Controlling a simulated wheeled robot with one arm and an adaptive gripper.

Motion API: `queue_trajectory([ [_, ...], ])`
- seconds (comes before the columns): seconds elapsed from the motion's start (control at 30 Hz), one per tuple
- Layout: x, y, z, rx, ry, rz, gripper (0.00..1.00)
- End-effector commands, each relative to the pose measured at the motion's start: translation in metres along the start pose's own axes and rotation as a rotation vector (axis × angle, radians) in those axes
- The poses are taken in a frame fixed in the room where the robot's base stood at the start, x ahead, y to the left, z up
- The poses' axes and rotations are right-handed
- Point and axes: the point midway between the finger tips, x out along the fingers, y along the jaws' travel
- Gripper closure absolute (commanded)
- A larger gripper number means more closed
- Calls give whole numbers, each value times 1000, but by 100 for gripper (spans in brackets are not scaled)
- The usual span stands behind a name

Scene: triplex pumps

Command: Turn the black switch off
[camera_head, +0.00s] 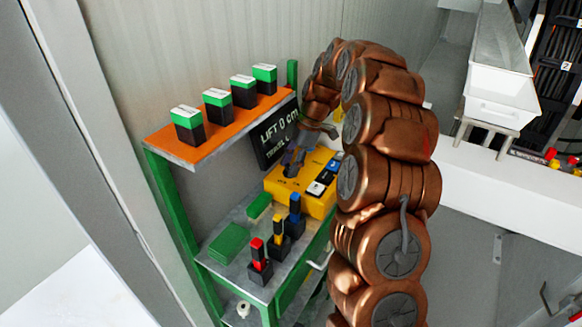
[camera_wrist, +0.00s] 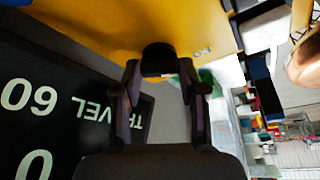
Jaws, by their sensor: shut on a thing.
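A yellow box (camera_head: 283,187) sits on the shelf of a green-framed rack, below the black LIFT display (camera_head: 272,137). My gripper (camera_head: 292,166) is at the left part of the box's top. In the wrist view the black switch (camera_wrist: 158,57) stands out from the yellow face, with the two fingers of my gripper (camera_wrist: 159,78) on either side of it. The fingers are shut on the switch.
Black, white and blue rocker switches (camera_head: 321,187) line the box's right side. Red (camera_head: 257,252), yellow (camera_head: 278,231) and blue (camera_head: 295,207) handled pieces stand in front. Several green-and-black blocks (camera_head: 218,98) stand on the orange upper shelf. The display is close beside my gripper.

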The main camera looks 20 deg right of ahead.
Motion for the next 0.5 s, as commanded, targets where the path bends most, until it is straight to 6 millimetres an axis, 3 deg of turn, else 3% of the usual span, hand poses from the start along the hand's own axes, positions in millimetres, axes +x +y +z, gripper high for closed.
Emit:
queue_trajectory([
  [0.5,6,-3,1,408,1,171,93],
])
